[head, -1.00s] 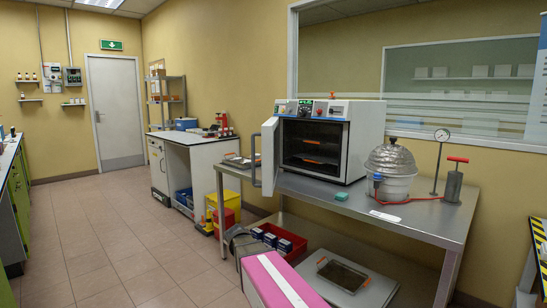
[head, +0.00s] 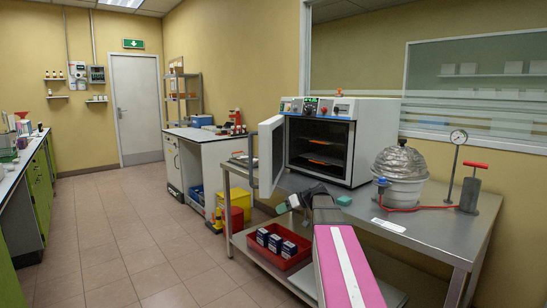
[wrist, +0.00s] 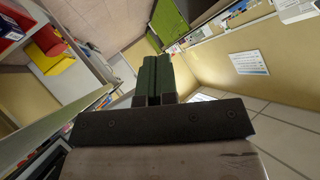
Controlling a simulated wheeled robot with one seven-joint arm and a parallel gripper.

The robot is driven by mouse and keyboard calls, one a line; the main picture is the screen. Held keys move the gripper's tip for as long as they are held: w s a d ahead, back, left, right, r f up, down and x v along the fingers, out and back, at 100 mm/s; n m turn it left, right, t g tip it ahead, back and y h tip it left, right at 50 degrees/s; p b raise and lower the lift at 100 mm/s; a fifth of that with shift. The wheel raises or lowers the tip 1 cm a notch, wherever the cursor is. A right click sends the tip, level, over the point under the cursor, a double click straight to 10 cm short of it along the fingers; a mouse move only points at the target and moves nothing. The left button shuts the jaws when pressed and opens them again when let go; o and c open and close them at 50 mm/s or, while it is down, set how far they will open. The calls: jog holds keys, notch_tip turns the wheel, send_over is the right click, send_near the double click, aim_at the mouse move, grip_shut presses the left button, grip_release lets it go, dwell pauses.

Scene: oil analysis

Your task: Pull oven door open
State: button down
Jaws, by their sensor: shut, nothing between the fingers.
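The white oven (head: 322,145) stands on the steel table, with its dark interior and orange-edged shelves in view. Its door (head: 271,157) stands open, swung out on the left side, with a grey handle (head: 254,162) on its outer side. My gripper (head: 288,205) is in front of and below the oven, just right of the door's lower end, and apart from the handle. In the wrist view its dark green fingers (wrist: 154,80) are together with nothing between them. The door cannot be made out in the wrist view.
A red tray (head: 275,255) with blue boxes sits on the lower shelf. The tiled floor (head: 130,235) at left is clear.

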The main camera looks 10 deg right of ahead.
jog(key=w+d+r+n+t+y, duration=0.1)
jog(key=w+d+r, duration=0.15)
jog(key=r, duration=0.25)
jog(key=w+d+r+n+y, duration=0.1)
jog(key=d+r+n+y, duration=0.15)
jog(key=r, duration=0.35)
jog(key=n+t+y, duration=0.1)
jog(key=n+y, duration=0.1)
jog(key=n, duration=0.1)
send_near(270, 155)
jog(key=x, duration=0.9)
jog(key=shift+s+a, duration=0.15)
jog(key=shift+a, duration=0.35)
jog(key=shift+a, duration=0.15)
jog(key=shift+a+m+t, duration=0.2)
jog(key=shift+m+t, duration=0.05)
jog(key=shift+t, duration=0.05)
jog(key=w+a+m+t+h, duration=0.7)
jog(key=w+a+t, duration=0.1)
jog(key=w+a, duration=2.1)
jog(key=a, duration=0.3)
jog(key=shift+h, duration=0.35)
jog(key=shift+s, duration=0.15)
